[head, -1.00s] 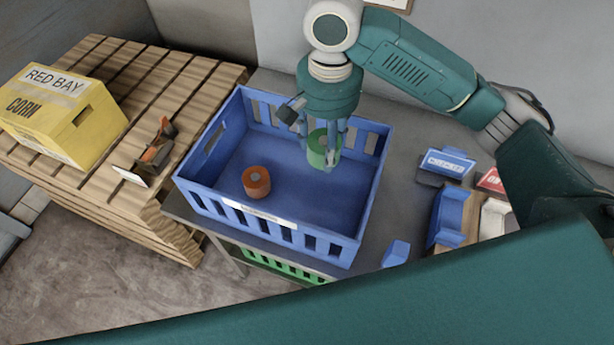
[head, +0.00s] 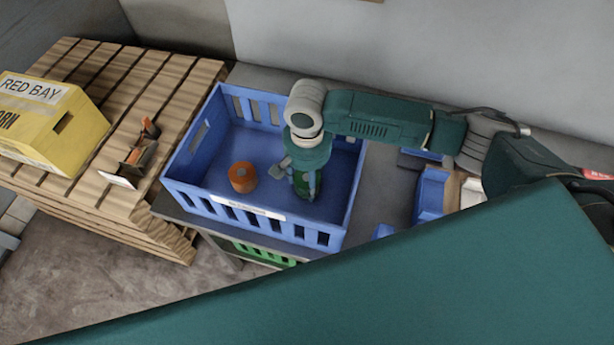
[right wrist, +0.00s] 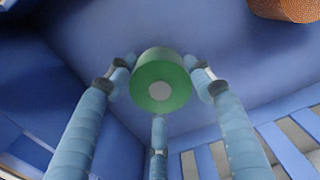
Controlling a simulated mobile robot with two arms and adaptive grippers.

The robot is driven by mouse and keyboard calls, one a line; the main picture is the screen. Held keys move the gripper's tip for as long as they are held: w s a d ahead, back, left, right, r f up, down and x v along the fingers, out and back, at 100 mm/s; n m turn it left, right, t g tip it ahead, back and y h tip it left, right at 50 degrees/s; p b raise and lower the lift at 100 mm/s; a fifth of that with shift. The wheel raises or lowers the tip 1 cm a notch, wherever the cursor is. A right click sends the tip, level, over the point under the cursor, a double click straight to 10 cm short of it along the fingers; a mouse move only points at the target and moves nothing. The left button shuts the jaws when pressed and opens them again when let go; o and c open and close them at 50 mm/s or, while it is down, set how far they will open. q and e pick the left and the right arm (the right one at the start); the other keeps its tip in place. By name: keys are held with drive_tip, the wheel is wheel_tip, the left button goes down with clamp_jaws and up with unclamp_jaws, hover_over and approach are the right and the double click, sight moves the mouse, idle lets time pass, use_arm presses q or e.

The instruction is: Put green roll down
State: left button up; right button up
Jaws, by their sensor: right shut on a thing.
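The green roll (right wrist: 172,78) is between the fingers of my right gripper (right wrist: 160,95) in the right wrist view. In the head view my right gripper (head: 304,180) is low inside the blue crate (head: 205,205), and the green roll (head: 303,187) is mostly hidden by the fingers. The gripper is shut on the roll. I cannot tell whether the roll touches the crate floor. An orange roll (head: 242,177) stands on the crate floor to the left; its edge shows at the top right of the wrist view (right wrist: 287,8). My left gripper is not in view.
The blue crate stands on a grey table (head: 385,195), with a green crate (head: 255,252) below. Left is a wooden pallet stack (head: 150,80) with a yellow RED BAY box (head: 45,125) and a small holder (head: 130,165). Blue holders (head: 430,195) lie right of the crate.

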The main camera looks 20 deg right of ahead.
sight(307, 178)
drive_tip(key=o, duration=1.2)
drive_tip(key=shift+f, duration=0.1)
drive_tip(key=shift+o, duration=0.3)
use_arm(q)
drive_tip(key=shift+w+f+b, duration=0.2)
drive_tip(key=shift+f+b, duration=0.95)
use_arm(e)
wheel_tip(307, 178, up, 12)
